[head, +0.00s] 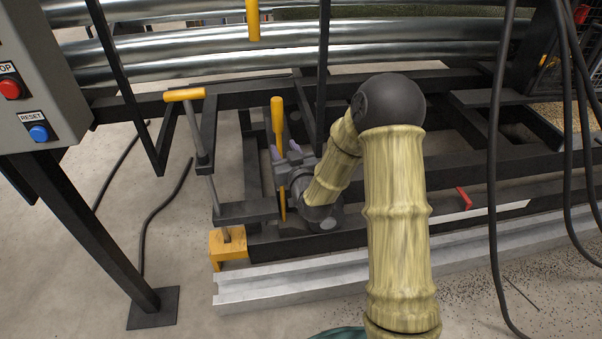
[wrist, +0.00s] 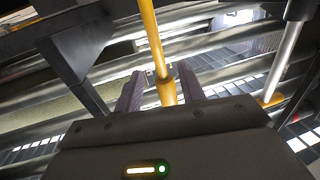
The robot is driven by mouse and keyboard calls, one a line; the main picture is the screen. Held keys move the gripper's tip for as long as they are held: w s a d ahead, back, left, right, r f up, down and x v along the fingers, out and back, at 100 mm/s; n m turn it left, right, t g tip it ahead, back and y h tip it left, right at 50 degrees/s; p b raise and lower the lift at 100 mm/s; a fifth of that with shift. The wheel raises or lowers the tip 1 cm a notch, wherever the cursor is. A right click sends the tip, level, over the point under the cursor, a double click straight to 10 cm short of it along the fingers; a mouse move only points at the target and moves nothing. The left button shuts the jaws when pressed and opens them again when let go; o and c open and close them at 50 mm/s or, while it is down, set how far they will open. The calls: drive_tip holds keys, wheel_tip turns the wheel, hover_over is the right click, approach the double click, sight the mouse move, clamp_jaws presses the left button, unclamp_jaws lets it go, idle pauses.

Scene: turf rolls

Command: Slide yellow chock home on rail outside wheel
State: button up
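A yellow upright lever (head: 278,118) stands at the gripper. In the wrist view the lever (wrist: 153,40) passes between the two purple fingers of my gripper (wrist: 161,90), with gaps on both sides. The fingers look open.
A T-handled rod (head: 184,95) with a yellow grip stands left of my gripper. A dark steel frame (head: 350,240) runs behind the rail. A control box (head: 35,85) stands at left on a dark post. Black cables (head: 494,150) hang at right.

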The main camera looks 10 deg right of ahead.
drive_tip(key=p+v, duration=0.5)
drive_tip(key=v, duration=0.5)
drive_tip(key=shift+r, duration=0.25)
drive_tip(key=p, duration=0.3)
drive_tip(key=shift+s+d, duration=0.1)
drive_tip(key=shift+s, duration=0.05)
drive_tip(key=shift+s+p, duration=0.2)
drive_tip(key=shift+p, duration=0.7)
drive_tip(key=shift+p+v, duration=0.85)
drive_tip(key=shift+p, duration=1.25)
drive_tip(key=shift+f, duration=0.25)
